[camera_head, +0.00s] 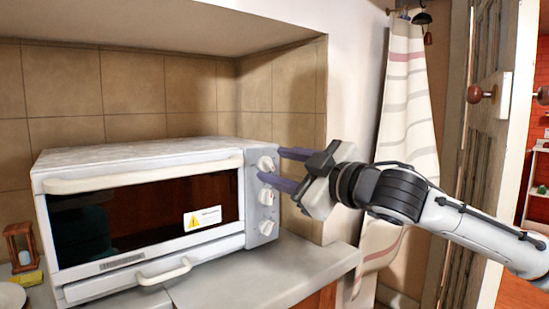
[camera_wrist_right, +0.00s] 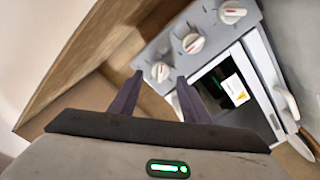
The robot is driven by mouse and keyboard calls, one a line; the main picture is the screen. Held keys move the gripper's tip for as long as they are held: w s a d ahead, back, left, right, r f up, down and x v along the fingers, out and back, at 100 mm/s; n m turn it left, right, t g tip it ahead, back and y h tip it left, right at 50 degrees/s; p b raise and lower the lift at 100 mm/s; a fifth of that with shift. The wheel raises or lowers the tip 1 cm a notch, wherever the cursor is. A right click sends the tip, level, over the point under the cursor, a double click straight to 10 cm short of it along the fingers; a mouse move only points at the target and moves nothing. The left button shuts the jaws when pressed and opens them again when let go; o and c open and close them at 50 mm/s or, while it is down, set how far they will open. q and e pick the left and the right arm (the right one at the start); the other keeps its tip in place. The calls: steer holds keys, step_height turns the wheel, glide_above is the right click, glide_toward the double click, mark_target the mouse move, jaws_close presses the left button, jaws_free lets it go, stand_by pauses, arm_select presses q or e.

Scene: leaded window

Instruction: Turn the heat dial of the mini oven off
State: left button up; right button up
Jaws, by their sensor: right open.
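The white mini oven (camera_head: 140,155) stands on the counter with a dark glass door. Its right-hand grey panel carries a column of three white dials: top (camera_head: 266,163), middle (camera_head: 266,196) and bottom (camera_head: 266,227). Which one is the heat dial I cannot read. My right gripper (camera_head: 272,165) is open, its two dark fingers at the top dial. In the right wrist view, this dial (camera_wrist_right: 160,71) shows between the fingertips (camera_wrist_right: 160,77); contact is unclear. The middle dial (camera_wrist_right: 193,43) and bottom dial (camera_wrist_right: 232,12) show red marks. My left gripper is out of view.
The grey counter (camera_head: 265,277) is bare in front of the panel. A tiled wall (camera_head: 200,85) runs behind the oven, with a side wall at its right. A striped cloth (camera_head: 408,100) hangs behind my right arm. A wooden hourglass-like item (camera_head: 21,247) stands left.

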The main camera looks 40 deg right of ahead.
steer(key=shift+w+a, duration=0.1)
steer(key=shift+w, duration=0.8)
steer(key=c, duration=1)
